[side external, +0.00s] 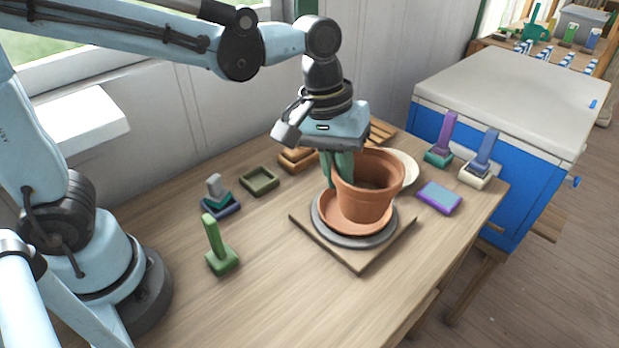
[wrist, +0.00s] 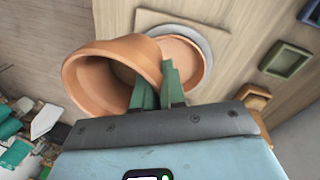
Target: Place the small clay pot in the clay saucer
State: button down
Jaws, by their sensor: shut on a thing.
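The small clay pot (side external: 364,203) is orange terracotta with a thick rim. It is over the clay saucer (side external: 328,216), slightly tilted; I cannot tell whether its base touches the saucer. The saucer sits on a grey round disc (side external: 352,240) on a square wooden board. My gripper (side external: 341,178) points down with green fingers and is shut on the pot's rim at its left side. The wrist view shows the fingers (wrist: 158,92) at the rim of the pot (wrist: 108,75), with the saucer (wrist: 182,60) partly hidden behind.
Small stamp-like blocks with upright handles, one green (side external: 219,247), stand at the left, near a shallow olive tray (side external: 259,181). A purple-blue block (side external: 439,197) and two handled blocks are at the right. A pale round plate (side external: 405,168) is behind the pot. The front table is clear.

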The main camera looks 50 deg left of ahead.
jog(key=shift+w+a+f, duration=0.8)
jog(key=shift+f, duration=0.55)
jog(key=shift+w+a+f, duration=0.75)
jog(key=shift+f, duration=0.6)
jog(key=shift+w+a+f, duration=0.8)
jog(key=shift+f, duration=0.55)
jog(key=shift+f, duration=0.2)
jog(key=c, duration=1.2)
grip_release()
jog(key=shift+r, duration=0.1)
jog(key=v, duration=1.2)
jog(key=s+a+f+m+t+y, duration=0.2)
jog(key=s+a+f+m+t, duration=0.1)
jog(key=s+a+t, duration=0.3)
jog(key=shift+s+a+f+m, duration=0.2)
jog(key=shift+s+a+m, duration=0.6)
jog(key=shift+s, duration=0.55)
